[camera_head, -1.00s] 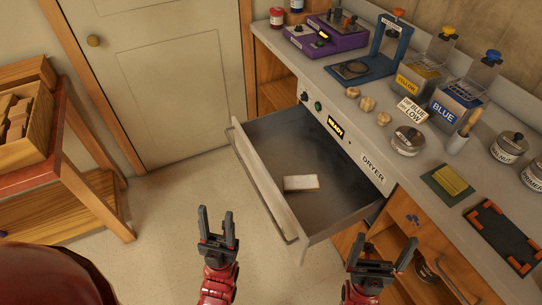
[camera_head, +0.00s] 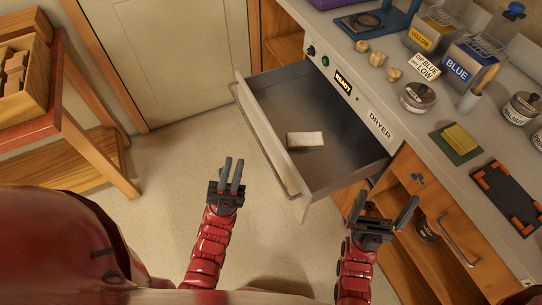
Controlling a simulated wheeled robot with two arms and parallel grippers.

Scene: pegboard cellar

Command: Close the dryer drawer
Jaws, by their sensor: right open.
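The dryer drawer (camera_head: 350,165) is pulled well out from under the counter, with its grey front (camera_head: 262,135) and long bar handle (camera_head: 288,185) facing the floor. A pale block (camera_head: 305,139) lies flat inside it. My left gripper (camera_head: 230,177) is left of the drawer front, apart from it and empty, its two fingers close together with a narrow gap. My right gripper (camera_head: 385,212) is open and empty, just below the drawer's near side in the picture. Whether it touches the drawer side cannot be told.
The dryer panel with a lit READY display (camera_head: 343,87) is on the counter front. Jars, blue and yellow containers and a dark tray (camera_head: 507,193) stand on the counter (camera_head: 390,98). A wooden cabinet (camera_head: 440,220) is right. A wooden rack (camera_head: 60,150) is left. Floor (camera_head: 185,160) before the drawer is clear.

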